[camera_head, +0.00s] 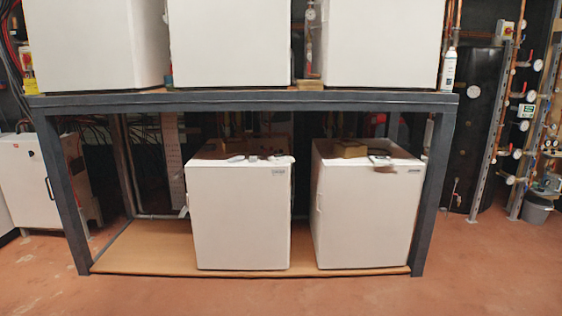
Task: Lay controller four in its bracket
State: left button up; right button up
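Neither of my grippers shows in the head view. Small grey and white items (280,159) lie on top of the left lower white unit (240,220). Another small pale item (379,159) lies on top of the right lower white unit (365,220), beside a brown block (350,148). These items are too small to tell whether any is controller four. I cannot make out a bracket.
A dark steel rack (250,102) holds several white units on its upper shelf. Its lower wooden board (150,246) is bare at the left. A bottle (448,69) stands at the upper right end. Pipes, gauges and a grey bucket (538,206) are at right. The red floor (250,296) in front is clear.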

aim_at(272, 158)
jog(key=u, duration=0.2)
jog(key=i, duration=3.35)
jog(key=z, duration=0.1)
